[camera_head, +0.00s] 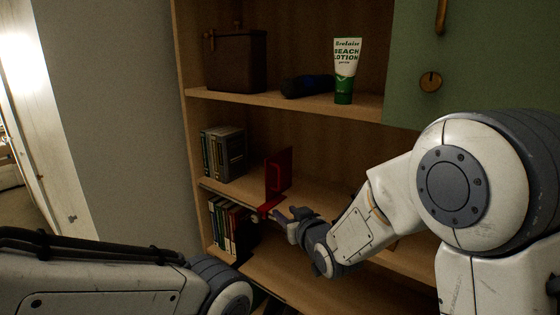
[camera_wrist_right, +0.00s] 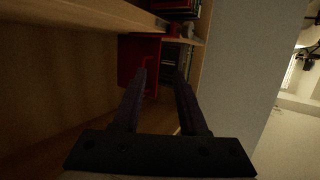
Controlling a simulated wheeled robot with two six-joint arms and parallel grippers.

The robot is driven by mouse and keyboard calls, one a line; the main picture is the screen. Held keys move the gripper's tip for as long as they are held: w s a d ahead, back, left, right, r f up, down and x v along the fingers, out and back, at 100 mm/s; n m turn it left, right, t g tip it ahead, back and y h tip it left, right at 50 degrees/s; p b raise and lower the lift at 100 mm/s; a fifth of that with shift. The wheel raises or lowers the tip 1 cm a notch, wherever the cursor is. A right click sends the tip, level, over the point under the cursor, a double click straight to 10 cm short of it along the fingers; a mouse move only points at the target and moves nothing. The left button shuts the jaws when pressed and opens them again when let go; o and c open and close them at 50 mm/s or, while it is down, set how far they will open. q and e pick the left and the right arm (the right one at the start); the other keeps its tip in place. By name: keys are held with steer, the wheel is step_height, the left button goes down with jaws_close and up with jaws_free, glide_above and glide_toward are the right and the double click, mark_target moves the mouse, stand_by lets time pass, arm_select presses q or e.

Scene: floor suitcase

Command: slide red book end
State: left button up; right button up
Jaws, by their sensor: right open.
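The red book end (camera_head: 278,174) stands upright on the middle shelf (camera_head: 330,205), to the right of a small row of books (camera_head: 223,153) and apart from them. My right gripper (camera_head: 272,216) is at the shelf's front edge, just in front of the book end's lower part. In the right wrist view the gripper (camera_wrist_right: 162,76) has its two fingers apart, with the red book end (camera_wrist_right: 132,60) beyond and beside the left finger. I cannot tell whether they touch. My left arm crosses the lower left, and its gripper is out of view.
Books (camera_head: 228,222) stand on the shelf below. The upper shelf holds a brown box (camera_head: 236,62), a dark case (camera_head: 306,86) and a beach lotion tube (camera_head: 346,70). A green door (camera_head: 480,60) covers the upper right. The middle shelf is clear between books and book end.

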mark_target(279, 171)
steer(key=w+r+t+p, duration=0.1)
steer(key=w+p, duration=0.1)
steer(key=w, duration=0.2)
steer(key=w+r+t+p, duration=0.1)
steer(key=w+r+p, duration=0.1)
steer(key=w, duration=0.2)
steer(key=w+a+r+t+p, duration=0.1)
steer(key=w+r, duration=0.1)
steer(key=w, duration=0.2)
steer(key=shift+w+a+y+p, duration=0.1)
steer(key=shift+w+y+p, duration=0.05)
steer(key=shift+y+p, duration=0.25)
steer(key=shift+w+a+f, duration=0.15)
steer(key=shift+w, duration=0.3)
jaws_close()
stand_by(0.6)
